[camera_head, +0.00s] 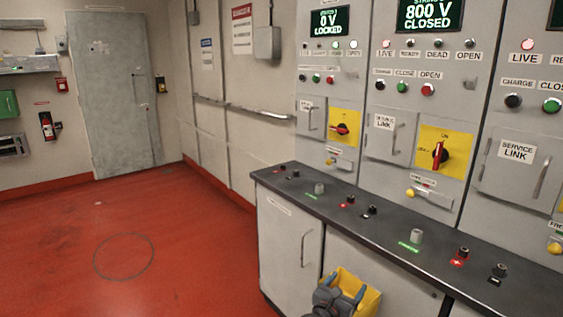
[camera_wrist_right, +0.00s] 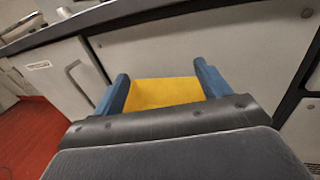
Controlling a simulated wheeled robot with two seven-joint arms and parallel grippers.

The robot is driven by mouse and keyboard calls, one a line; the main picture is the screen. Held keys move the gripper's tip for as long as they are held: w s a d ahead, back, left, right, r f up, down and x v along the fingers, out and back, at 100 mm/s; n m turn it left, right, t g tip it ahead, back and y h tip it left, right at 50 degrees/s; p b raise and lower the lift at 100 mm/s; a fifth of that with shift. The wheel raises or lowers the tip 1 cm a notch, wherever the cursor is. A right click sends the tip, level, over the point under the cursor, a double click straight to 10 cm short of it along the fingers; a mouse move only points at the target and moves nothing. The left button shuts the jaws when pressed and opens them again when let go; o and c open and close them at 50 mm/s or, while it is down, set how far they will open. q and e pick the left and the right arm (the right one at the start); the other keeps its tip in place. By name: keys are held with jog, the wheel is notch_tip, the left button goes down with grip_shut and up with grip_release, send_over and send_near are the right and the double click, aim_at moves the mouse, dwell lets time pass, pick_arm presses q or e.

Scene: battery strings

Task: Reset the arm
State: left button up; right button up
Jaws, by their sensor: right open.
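My right gripper (camera_head: 343,293) shows at the bottom of the head view, low in front of the grey cabinet. In the right wrist view its two blue fingers (camera_wrist_right: 160,76) stand apart. My left gripper is out of view.
A dark counter (camera_head: 385,228) with several terminals and knobs runs along the panels. Yellow-backed red switches (camera_head: 440,153) are on the panels. The red floor (camera_head: 130,235) at left is clear.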

jog(key=shift+s+a, duration=0.2)
